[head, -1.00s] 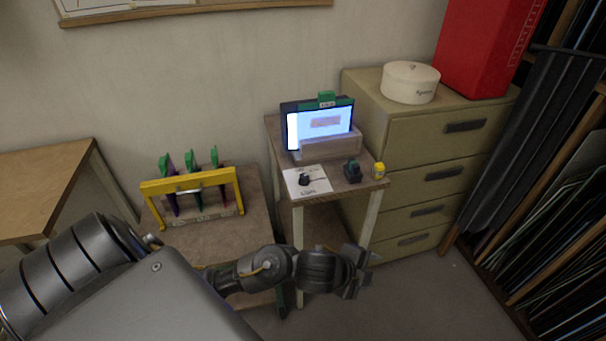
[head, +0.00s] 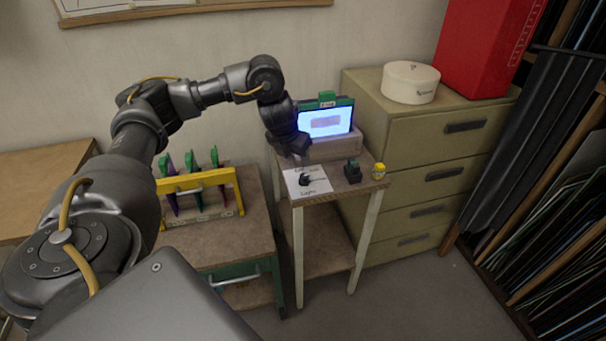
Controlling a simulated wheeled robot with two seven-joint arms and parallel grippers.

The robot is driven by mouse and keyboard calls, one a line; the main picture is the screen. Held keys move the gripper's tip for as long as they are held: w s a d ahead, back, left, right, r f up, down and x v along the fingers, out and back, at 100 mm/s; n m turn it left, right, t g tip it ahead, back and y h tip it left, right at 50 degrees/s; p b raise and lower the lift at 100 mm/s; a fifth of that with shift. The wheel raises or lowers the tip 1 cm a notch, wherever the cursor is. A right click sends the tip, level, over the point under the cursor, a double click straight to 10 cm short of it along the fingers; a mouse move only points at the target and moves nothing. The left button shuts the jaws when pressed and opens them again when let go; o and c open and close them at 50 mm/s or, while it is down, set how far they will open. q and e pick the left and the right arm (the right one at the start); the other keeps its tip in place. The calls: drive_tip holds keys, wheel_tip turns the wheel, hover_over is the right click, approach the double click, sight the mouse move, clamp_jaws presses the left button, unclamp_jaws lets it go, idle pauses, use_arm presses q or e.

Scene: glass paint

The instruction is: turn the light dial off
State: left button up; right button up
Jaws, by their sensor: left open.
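The light dial (head: 305,179) is a small black knob on a white plate (head: 318,188) marked "Light", on top of a small side table (head: 342,191). My left arm comes in from the left and arches over. Its gripper (head: 296,156) points down just behind and a little left of the dial, near the plate's back edge. The gripper is open; its fingers are small and dark, and I see nothing between them. It looks apart from the dial. My right gripper is out of view.
A lit screen (head: 325,121) stands behind the dial on a wooden block (head: 335,147). A yellow-framed rack (head: 200,182) is at left, and a drawer cabinet (head: 425,150) at right.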

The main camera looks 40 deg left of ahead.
sight(304, 176)
use_arm(q)
drive_tip(key=x, duration=1.1)
drive_tip(key=shift+w+r+b, duration=0.1)
drive_tip(key=shift+b, duration=0.25)
drive_tip(key=c, duration=1)
